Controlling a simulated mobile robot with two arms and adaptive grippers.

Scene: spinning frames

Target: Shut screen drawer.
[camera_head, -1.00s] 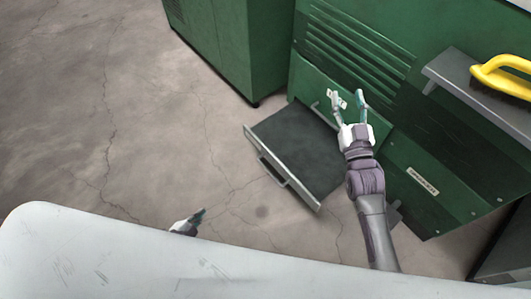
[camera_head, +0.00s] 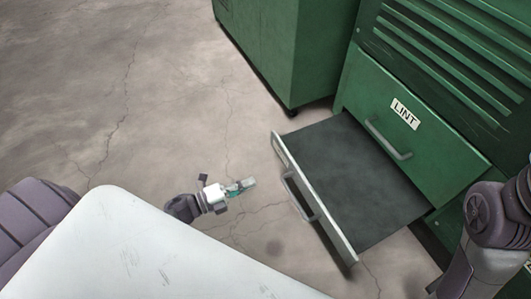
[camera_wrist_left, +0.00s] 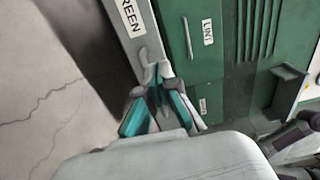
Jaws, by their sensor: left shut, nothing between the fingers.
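The screen drawer (camera_head: 345,180) is pulled out from the green machine, low down, with its dark flat inside facing up. Its pale front panel carries a bar handle (camera_head: 299,197). In the left wrist view the panel (camera_wrist_left: 128,45) shows a label whose visible letters read "REEN". My left gripper (camera_head: 246,185) is shut and empty, a short way out from the handle side of the front panel. In the left wrist view its fingertips (camera_wrist_left: 157,72) overlap the panel's lower end; contact cannot be told. My right gripper is out of view; only its arm shows at the right edge.
Above the open drawer is a closed green panel labelled LINT (camera_head: 405,114) with its own handle (camera_head: 388,140). A second green cabinet (camera_head: 290,50) stands to the left of the machine. The cracked concrete floor (camera_head: 130,110) is clear on the left.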

